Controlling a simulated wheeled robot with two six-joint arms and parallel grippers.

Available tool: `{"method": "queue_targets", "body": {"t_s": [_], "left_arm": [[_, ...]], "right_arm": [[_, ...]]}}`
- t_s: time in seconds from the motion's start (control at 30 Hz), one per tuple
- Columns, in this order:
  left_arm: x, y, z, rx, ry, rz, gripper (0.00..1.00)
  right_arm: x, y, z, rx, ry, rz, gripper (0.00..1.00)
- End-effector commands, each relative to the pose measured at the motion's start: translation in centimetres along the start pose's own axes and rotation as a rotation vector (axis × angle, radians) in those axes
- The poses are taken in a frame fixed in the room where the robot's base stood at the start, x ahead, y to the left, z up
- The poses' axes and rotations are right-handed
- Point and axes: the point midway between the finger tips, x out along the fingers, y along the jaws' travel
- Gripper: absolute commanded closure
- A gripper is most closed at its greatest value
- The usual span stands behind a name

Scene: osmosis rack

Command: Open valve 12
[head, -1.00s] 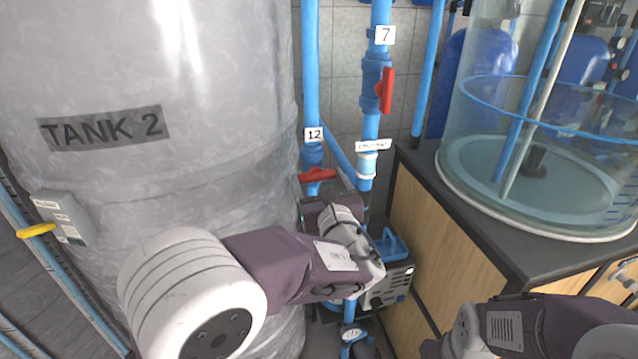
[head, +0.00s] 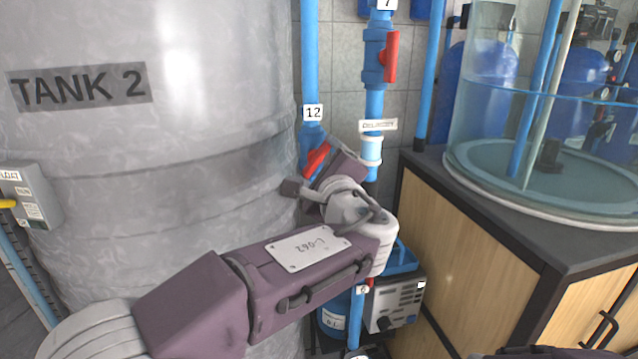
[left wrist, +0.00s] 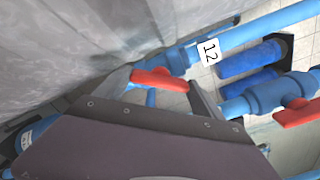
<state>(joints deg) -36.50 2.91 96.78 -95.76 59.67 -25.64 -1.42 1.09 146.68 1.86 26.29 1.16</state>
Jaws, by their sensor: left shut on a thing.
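Valve 12 is on a blue vertical pipe (head: 311,60) beside Tank 2, under a white tag reading 12 (head: 313,112). Its red handle (head: 317,157) slants up to the right in the head view. My left gripper (head: 322,172) is at the handle and shut on it. In the left wrist view the red handle (left wrist: 158,79) lies between my two fingers, and the 12 tag (left wrist: 208,52) shows above it. The gripper partly hides the valve body in the head view. My right gripper is out of view.
Tank 2 (head: 180,200) stands close on the left. Valve 7's red handle (head: 391,57) is upright on the neighbouring pipe. A pump unit (head: 393,300) sits below my left forearm. A wooden cabinet (head: 460,250) with a clear water tank (head: 540,130) stands at the right.

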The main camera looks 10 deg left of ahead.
Motion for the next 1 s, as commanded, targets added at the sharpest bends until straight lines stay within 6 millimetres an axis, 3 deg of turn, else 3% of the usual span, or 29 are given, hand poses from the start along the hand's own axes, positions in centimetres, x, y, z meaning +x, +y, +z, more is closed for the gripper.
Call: {"method": "queue_targets", "body": {"t_s": [0.03,0.4,1.0], "left_arm": [[0.0,0.5,-0.4,-0.045,-0.002,-0.002,0.62],[0.0,0.4,-0.3,-0.376,-0.001,-0.001,0.62],[0.0,0.1,-0.1,-0.652,-0.001,0.002,0.62]], "right_arm": [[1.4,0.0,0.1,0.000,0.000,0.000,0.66],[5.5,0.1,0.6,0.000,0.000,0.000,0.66],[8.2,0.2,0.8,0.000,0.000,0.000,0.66]]}}
